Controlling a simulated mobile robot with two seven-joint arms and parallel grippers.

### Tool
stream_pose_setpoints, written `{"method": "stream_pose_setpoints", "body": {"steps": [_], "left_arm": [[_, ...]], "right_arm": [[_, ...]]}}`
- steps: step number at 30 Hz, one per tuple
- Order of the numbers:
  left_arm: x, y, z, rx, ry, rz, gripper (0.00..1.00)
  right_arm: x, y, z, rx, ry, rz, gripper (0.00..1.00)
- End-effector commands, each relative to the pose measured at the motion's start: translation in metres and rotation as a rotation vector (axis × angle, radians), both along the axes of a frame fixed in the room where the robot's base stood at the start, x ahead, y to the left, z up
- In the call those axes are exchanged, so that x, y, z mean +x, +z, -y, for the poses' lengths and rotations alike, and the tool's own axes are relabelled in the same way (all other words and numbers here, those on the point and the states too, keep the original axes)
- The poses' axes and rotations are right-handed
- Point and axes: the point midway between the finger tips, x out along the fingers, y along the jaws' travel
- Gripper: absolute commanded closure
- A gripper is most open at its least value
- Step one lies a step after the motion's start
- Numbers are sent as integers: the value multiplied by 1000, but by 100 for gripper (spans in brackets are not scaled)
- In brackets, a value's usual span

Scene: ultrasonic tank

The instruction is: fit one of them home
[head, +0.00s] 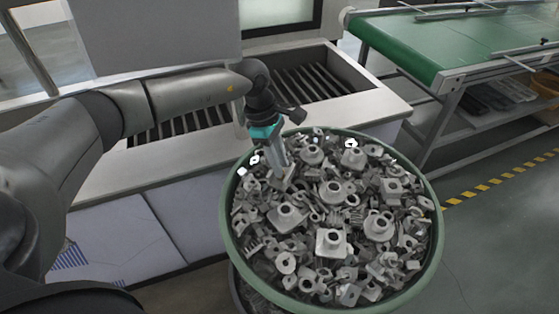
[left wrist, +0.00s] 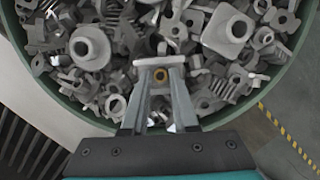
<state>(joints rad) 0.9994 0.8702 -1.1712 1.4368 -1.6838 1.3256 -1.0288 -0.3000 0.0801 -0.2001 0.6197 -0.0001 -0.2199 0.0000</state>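A round green-rimmed bin (head: 436,235) is heaped with many loose grey metal parts, among them flanged bosses (head: 331,243), rings and toothed pieces. My left gripper (head: 286,180) reaches down at the left back of the heap. In the left wrist view its two grey fingers (left wrist: 160,75) stand apart, with a pale grey part (left wrist: 158,61) spanning their tips. The fingertips are close to the heap; whether the part touches other pieces I cannot tell. My right gripper is not in view.
Behind the bin is a pale counter (head: 384,100) with a slatted recessed basin (head: 315,82). A green conveyor belt (head: 440,42) stands at the back right, with a shelf below. Yellow-black tape (head: 498,180) marks the open floor at right.

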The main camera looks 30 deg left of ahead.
Motion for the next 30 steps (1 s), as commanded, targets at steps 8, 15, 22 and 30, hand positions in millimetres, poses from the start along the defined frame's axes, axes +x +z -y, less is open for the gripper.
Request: {"method": "stream_pose_setpoints", "body": {"steps": [8,15,22,30], "left_arm": [[0,0,0,0,0,0,44],[0,1,0,0,0,0,44],[0,29,-9,1,0,5,44],[-1,93,-26,0,1,5,44]], "right_arm": [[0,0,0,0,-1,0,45],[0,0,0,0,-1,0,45],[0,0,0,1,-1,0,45],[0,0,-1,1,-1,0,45]]}}
